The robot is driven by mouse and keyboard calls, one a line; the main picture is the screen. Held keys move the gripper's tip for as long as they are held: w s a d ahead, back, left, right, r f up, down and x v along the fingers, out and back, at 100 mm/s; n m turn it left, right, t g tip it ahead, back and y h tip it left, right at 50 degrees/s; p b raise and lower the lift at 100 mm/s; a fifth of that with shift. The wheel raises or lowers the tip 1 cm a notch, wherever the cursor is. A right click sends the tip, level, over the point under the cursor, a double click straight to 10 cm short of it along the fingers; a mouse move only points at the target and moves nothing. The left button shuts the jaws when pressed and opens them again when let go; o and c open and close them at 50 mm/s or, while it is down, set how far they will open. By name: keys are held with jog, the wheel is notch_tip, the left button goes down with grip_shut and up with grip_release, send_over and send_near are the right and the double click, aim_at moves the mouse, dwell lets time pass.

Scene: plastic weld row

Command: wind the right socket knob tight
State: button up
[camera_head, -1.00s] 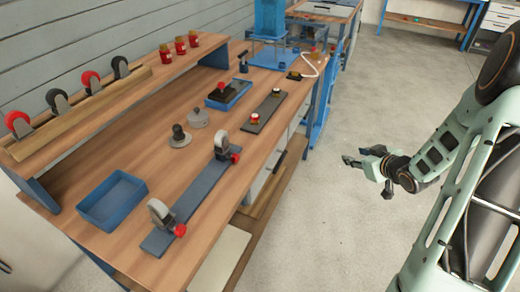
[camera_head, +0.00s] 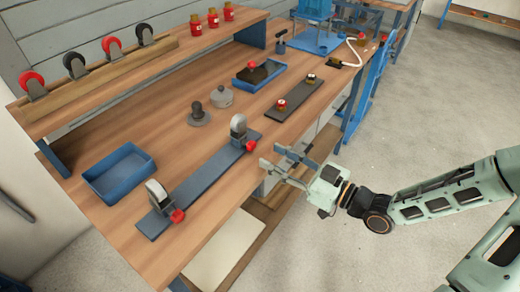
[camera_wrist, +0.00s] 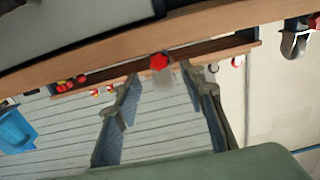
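The right socket (camera_head: 238,128) is a grey rounded metal holder at the far end of a long blue-grey plate (camera_head: 200,175). Its red knob (camera_head: 250,146) sticks out toward the bench's front edge. In the wrist view, which is upside down, the red knob (camera_wrist: 160,62) lies ahead, between and beyond the fingertips. My gripper (camera_head: 271,154) is open and empty, just right of the knob at the bench edge, with a small gap and no visible contact. It also shows in the wrist view (camera_wrist: 163,78). The left socket (camera_head: 157,194) has a similar red knob (camera_head: 177,215).
A dark strip (camera_head: 295,97) with two small capped items lies right of the plate. A blue tray (camera_head: 120,173) lies left, and grey round parts (camera_head: 199,117) sit behind. A lower shelf (camera_head: 225,250) is under the bench. The floor at right is clear.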

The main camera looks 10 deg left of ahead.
aim_at(254, 147)
jog(key=shift+x, duration=2.8)
jog(key=shift+w, duration=0.1)
grip_shut()
